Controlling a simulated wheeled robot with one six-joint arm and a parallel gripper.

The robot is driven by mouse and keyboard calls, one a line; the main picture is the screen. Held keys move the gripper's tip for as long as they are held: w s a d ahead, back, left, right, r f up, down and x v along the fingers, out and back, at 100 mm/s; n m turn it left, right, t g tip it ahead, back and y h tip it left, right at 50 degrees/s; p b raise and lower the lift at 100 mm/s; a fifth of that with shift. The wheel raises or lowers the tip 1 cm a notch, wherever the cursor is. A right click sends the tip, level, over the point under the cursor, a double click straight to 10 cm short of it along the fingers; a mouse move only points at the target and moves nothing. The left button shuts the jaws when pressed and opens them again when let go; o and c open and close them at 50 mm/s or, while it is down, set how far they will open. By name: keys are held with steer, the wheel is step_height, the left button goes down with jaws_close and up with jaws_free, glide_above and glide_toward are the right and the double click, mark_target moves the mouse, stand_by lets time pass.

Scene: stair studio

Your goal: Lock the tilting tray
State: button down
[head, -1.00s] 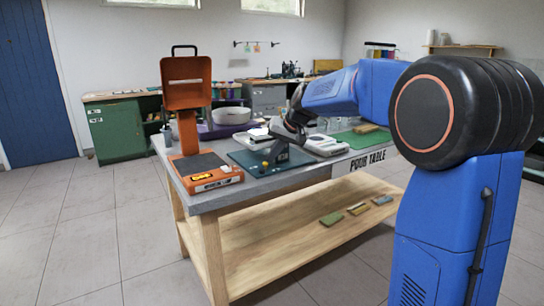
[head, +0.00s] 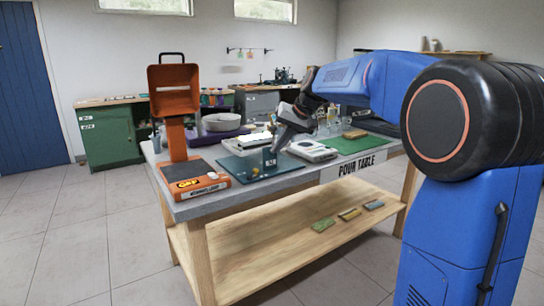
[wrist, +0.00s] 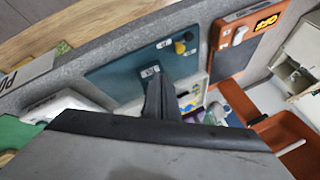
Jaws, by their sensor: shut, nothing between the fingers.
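My gripper (head: 277,149) is shut and empty, pointing down over the plate's right part. Its fingers (wrist: 153,78) hide part of the plate; contact is unclear.
An orange stand (head: 172,90) with a raised scoop-like head is left of the plate. A white device (head: 312,151) and a green mat (head: 358,143) lie to the right. Several small blocks rest on the wooden lower shelf (head: 270,250).

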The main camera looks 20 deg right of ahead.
steer(key=shift+d+v, duration=0.25)
steer(key=shift+v, duration=1.2)
steer(key=shift+w, duration=0.15)
